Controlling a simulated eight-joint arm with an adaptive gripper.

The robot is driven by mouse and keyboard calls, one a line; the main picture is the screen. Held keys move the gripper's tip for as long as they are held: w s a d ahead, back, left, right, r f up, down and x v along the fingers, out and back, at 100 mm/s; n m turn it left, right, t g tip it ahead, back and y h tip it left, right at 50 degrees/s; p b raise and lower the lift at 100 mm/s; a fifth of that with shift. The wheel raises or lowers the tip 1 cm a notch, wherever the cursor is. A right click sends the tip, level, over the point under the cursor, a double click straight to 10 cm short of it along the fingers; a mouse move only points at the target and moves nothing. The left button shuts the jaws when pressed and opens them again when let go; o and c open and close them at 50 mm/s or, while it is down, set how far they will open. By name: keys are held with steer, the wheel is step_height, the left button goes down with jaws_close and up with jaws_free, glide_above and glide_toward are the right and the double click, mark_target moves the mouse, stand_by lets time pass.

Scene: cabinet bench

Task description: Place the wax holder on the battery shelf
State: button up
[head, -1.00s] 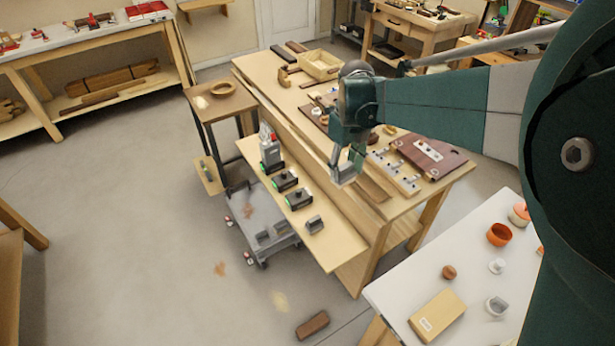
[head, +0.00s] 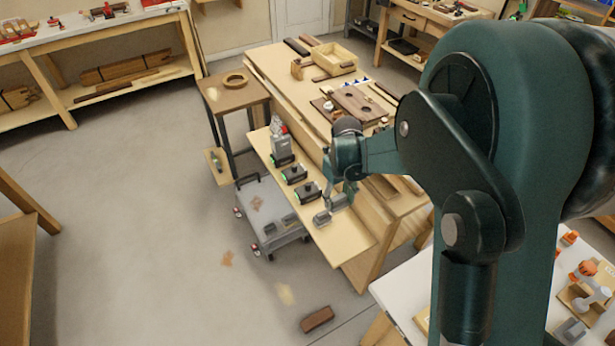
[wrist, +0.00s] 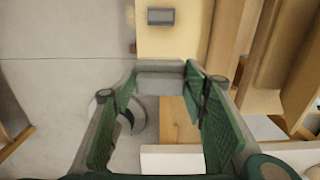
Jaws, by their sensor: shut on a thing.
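My gripper (head: 341,194) is low over the right part of the battery shelf (head: 346,243), a light wooden ledge on the bench's left side. In the wrist view, my gripper (wrist: 160,80) is shut on a grey block, which I take as the wax holder (wrist: 160,85). In the head view the fingers mostly hide it. I cannot tell whether it touches the shelf. The shelf also shows in the wrist view (wrist: 172,42), with another grey block (wrist: 160,16) apart from the held one.
That other grey block (head: 322,218) stands on the shelf beside my gripper. Black battery units (head: 307,192) and a taller grey device (head: 281,146) stand farther along it. The shelf's near end is bare. A grey cart (head: 268,210) stands below. A white table (head: 398,297) is at the lower right.

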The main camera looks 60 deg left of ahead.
step_height(320, 180, down, 10)
steer(key=shift+r, duration=0.25)
stand_by(0.3)
steer(key=shift+f, duration=3.1)
steer(key=shift+f, duration=0.1)
steer(key=shift+f+b, duration=0.4)
steer(key=shift+f, duration=1.4)
steer(key=shift+f, duration=0.2)
steer(key=o, duration=0.9)
steer(key=shift+r, duration=0.1)
steer(key=shift+o, duration=0.2)
steer(key=shift+r, duration=0.2)
step_height(320, 180, up, 12)
steer(key=shift+p, duration=0.45)
